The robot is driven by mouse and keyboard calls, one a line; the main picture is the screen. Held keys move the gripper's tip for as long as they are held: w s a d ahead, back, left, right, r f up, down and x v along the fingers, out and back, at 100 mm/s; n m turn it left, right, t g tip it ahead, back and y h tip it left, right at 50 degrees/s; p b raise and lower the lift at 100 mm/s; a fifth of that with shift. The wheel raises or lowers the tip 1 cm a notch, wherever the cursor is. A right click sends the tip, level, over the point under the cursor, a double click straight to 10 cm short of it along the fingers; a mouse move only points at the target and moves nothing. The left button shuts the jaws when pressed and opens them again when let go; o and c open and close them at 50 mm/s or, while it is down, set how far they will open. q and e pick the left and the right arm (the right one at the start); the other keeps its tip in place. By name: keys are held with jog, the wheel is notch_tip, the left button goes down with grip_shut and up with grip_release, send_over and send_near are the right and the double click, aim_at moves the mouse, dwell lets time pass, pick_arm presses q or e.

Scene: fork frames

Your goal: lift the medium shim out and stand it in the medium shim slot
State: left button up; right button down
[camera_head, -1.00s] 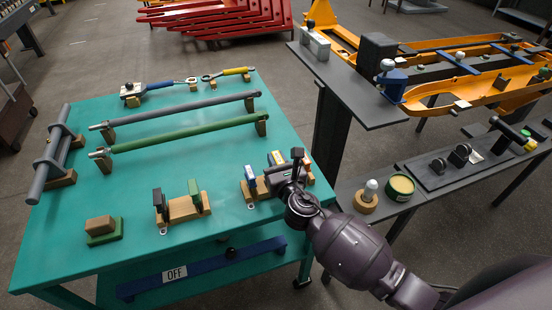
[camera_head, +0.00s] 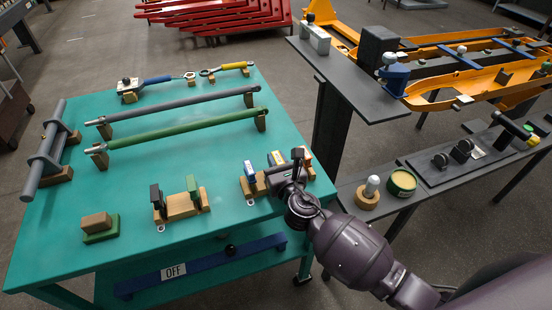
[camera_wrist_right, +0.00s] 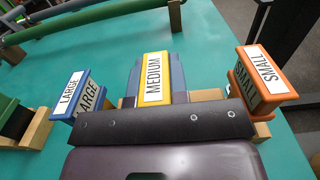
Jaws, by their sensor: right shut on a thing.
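The medium shim (camera_head: 277,158) is a yellow-topped piece with a MEDIUM label, at the wooden shim block near the green table's right edge. In the right wrist view the medium shim (camera_wrist_right: 153,82) stands ahead of my dark gripper between its fingers. My right gripper (camera_head: 290,172) is shut on it; the fingertips are largely hidden. The blue large shim (camera_wrist_right: 76,96) is to its left and the orange small shim (camera_wrist_right: 262,78) to its right. Whether the medium shim's foot is clear of the block is hidden. No medium shim slot is identifiable. My left gripper is not in view.
A wooden block (camera_head: 183,207) with black and green uprights stands left of the shims. Grey and green bars (camera_head: 185,130) lie across the table behind. A grey bench (camera_head: 375,105) with a yellow frame is at right.

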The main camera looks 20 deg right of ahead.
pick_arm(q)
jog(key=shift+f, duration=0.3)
pick_arm(e)
jog(key=shift+f, duration=0.3)
jog(key=c, duration=1.1)
grip_release()
jog(key=shift+o, duration=0.2)
jog(key=s, duration=0.3)
jog(key=shift+s, duration=0.1)
jog(key=s, duration=0.6)
jog(key=shift+s+d, duration=0.15)
jog(key=shift+s, duration=0.2)
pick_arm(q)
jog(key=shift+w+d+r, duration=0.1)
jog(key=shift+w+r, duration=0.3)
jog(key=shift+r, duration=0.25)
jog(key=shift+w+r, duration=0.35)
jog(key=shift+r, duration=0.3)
pick_arm(e)
jog(key=shift+s, duration=0.4)
